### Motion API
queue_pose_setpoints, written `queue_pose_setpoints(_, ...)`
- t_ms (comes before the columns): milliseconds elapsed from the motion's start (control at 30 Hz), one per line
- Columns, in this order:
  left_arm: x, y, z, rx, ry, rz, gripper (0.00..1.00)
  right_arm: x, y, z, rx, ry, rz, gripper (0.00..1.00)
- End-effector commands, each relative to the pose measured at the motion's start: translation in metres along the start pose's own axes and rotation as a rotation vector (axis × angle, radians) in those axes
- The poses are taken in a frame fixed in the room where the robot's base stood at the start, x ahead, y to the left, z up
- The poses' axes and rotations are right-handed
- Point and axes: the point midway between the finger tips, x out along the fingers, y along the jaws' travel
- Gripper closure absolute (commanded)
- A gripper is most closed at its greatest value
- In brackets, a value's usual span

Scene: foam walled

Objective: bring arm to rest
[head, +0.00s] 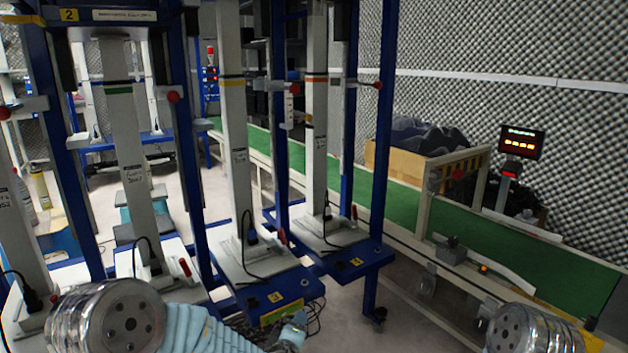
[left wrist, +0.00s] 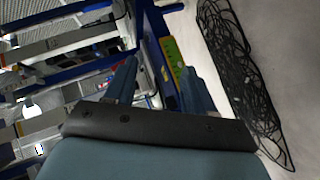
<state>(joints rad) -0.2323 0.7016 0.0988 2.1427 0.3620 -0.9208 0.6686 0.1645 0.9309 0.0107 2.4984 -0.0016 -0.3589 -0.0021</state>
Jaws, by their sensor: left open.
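My left arm (head: 205,332) comes in at the bottom of the head view, with a shiny metal joint and a light blue sleeve. My left gripper (head: 296,328) is at its end, low in front of the blue stands. In the left wrist view the two blue-grey fingers of my left gripper (left wrist: 159,66) are apart, with nothing held between them. Only a metal joint of my right arm (head: 530,332) shows at the lower right of the head view. My right gripper is out of view.
Blue-framed test stands with pale columns (head: 232,130) fill the left and centre. Tangled black cables (left wrist: 235,70) lie on the pale floor (left wrist: 285,60).

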Motion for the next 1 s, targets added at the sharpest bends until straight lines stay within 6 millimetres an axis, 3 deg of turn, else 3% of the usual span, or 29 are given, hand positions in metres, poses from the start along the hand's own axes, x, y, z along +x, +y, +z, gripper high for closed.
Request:
queue_pose_setpoints(33,-0.006,-0.042,0.005,0.084,-0.067,-0.097,0.46,-0.007,-0.003,0.000,-0.001,-0.001,-0.001,0.57)
queue_pose_setpoints(100,-0.021,-0.101,0.017,0.210,-0.188,-0.219,0.46,-0.011,-0.005,0.001,-0.002,-0.002,-0.001,0.57)
queue_pose_setpoints(200,-0.058,-0.177,0.036,0.361,-0.388,-0.368,0.46,-0.017,-0.008,0.001,-0.003,-0.002,-0.002,0.57)
queue_pose_setpoints(300,-0.107,-0.237,0.054,0.473,-0.599,-0.472,0.46,-0.022,-0.011,0.001,-0.004,-0.003,-0.003,0.57)
queue_pose_setpoints(400,-0.153,-0.274,0.069,0.541,-0.782,-0.527,0.46,-0.025,-0.013,0.002,-0.005,-0.004,-0.003,0.57)
queue_pose_setpoints(500,-0.187,-0.294,0.079,0.578,-0.911,-0.550,0.46,-0.027,-0.013,0.002,-0.005,-0.004,-0.004,0.57)
queue_pose_setpoints(600,-0.205,-0.303,0.084,0.595,-0.978,-0.555,0.46,-0.028,-0.014,0.002,-0.006,-0.004,-0.004,0.57)
queue_pose_setpoints(1000,-0.208,-0.305,0.085,0.601,-0.994,-0.555,0.46,-0.027,-0.014,0.002,-0.006,-0.004,-0.004,0.57)
